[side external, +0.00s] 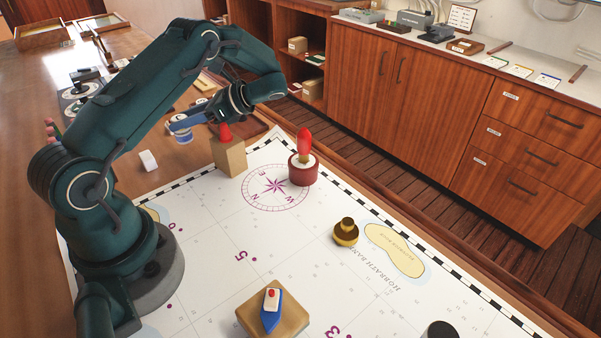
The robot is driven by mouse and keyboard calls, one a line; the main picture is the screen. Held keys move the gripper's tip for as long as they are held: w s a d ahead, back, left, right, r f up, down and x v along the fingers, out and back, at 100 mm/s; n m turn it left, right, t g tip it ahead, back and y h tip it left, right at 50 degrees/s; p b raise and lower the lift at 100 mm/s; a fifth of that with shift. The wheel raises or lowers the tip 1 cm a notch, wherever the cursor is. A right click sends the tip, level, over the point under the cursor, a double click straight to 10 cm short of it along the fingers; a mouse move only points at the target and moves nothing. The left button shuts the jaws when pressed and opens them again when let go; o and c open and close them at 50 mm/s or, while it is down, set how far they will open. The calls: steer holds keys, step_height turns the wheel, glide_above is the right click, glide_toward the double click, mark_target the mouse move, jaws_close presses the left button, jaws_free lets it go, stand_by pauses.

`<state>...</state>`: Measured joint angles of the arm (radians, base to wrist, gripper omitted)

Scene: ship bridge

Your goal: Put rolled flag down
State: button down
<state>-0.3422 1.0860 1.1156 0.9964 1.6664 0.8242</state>
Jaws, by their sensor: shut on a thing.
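My gripper (187,122) reaches down and left from the wrist, beyond the wooden block, low over the brown table left of the chart. It is shut on a small blue-and-white roll (183,137), which I take for the rolled flag. The roll is at the fingertips, close to the table top; I cannot tell whether it touches. The wooden block (230,160) stands upright on the chart's far edge with a red rounded piece (225,131) at its top. That piece shows just below my wrist and partly against it.
A red round stand (303,171) with a red-topped piece (304,141), a brass weight (346,232) and a toy boat (271,310) on a block stand on the chart (215,235). A white block (148,160) lies left. Most of the chart's middle is bare.

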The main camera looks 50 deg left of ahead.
steer(key=shift+f, duration=0.6)
steer(key=shift+c, duration=2)
jaws_free()
